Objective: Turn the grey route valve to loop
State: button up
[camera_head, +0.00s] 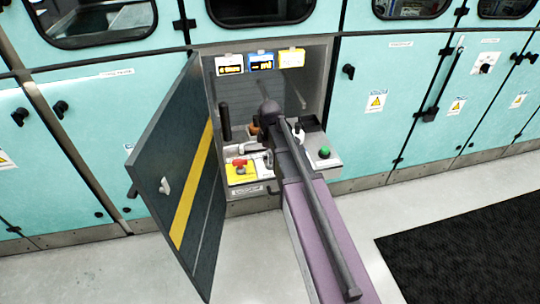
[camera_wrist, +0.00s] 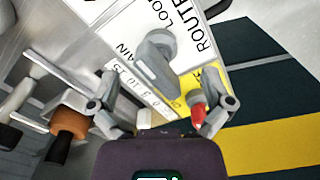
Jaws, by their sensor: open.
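The grey route valve (camera_wrist: 154,62) shows in the wrist view as a grey hub with a thick lever. It sits on a white plate (camera_wrist: 193,62) printed with "ROUTE", "LOOP" and partly visible "AIN". My gripper (camera_wrist: 166,105) is open, with its grey fingers apart on the left and right. The valve is ahead of the fingers, and no grip on it shows. A red knob (camera_wrist: 197,112) is close to the right finger. In the head view my arm covers much of the recess, and I cannot make out the valve or fingertips clearly there.
An open dark door (camera_head: 186,165) with a yellow stripe stands left of the recess. A red button (camera_head: 240,162) on yellow and a green button (camera_head: 324,152) sit at the recess front. An orange-brown cylinder (camera_wrist: 68,124) is left of the gripper.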

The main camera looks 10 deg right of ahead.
jog(key=n, duration=0.5)
jog(key=shift+n, duration=0.4)
notch_tip(320, 180, up, 14)
jog(key=p, duration=1.4)
jog(key=s+r+m+p, duration=0.1)
jog(key=s+m, duration=1.5)
jog(key=m, duration=0.1)
jog(key=shift+a+r+m, duration=0.15)
jog(key=shift+a+m, duration=0.2)
jog(key=shift+m, duration=0.05)
dwell(1.5)
